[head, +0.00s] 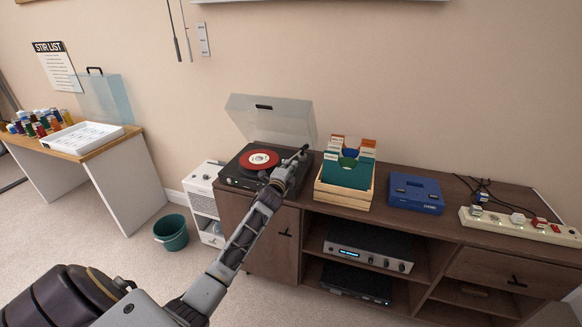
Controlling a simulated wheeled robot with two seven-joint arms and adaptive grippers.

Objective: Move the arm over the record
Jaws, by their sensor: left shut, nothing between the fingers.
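A record player (238,173) with its clear lid (270,117) raised stands at the left end of the brown cabinet. My left gripper (303,150) is shut and empty at the right side of the player, by the record's right edge. My left arm comes up from the lower left and covers the player's front right corner. The player's tone arm is hidden or too small to tell from my gripper. My right gripper is not in view.
A wooden crate of record sleeves (343,192) stands close to the player's right. Beyond it are a blue case (416,192) and a white power strip (520,227). A green bin (171,233) stands on the floor at left, near a white table (143,175).

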